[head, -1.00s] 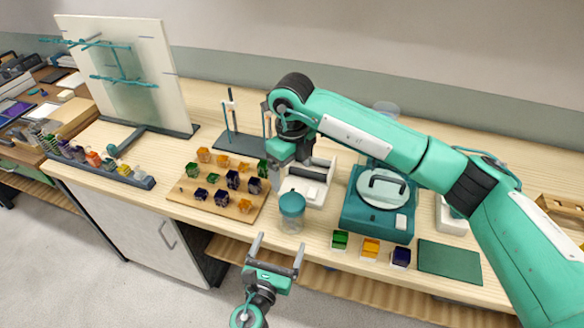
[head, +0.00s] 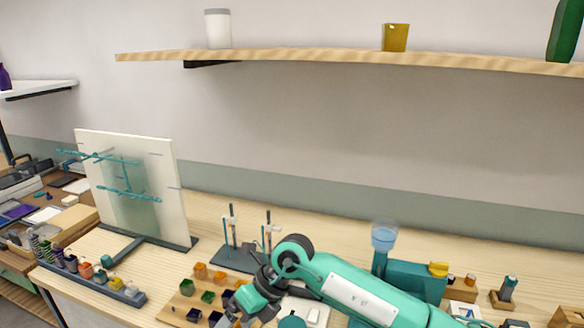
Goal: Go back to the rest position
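My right arm comes in from the right over the bench. Its gripper (head: 232,316) is low in the head view, over the right side of the wooden tray (head: 172,312). The picture's bottom edge cuts off its fingertips, so I cannot tell whether it is open, shut or holding something. My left gripper is out of view.
A white board (head: 155,215) with teal rods stands at left, with a row of small bottles (head: 85,268) before it. Thin upright rods (head: 232,228) stand on a dark base. A teal device (head: 410,280) is at right. A wooden shelf (head: 330,60) hangs above.

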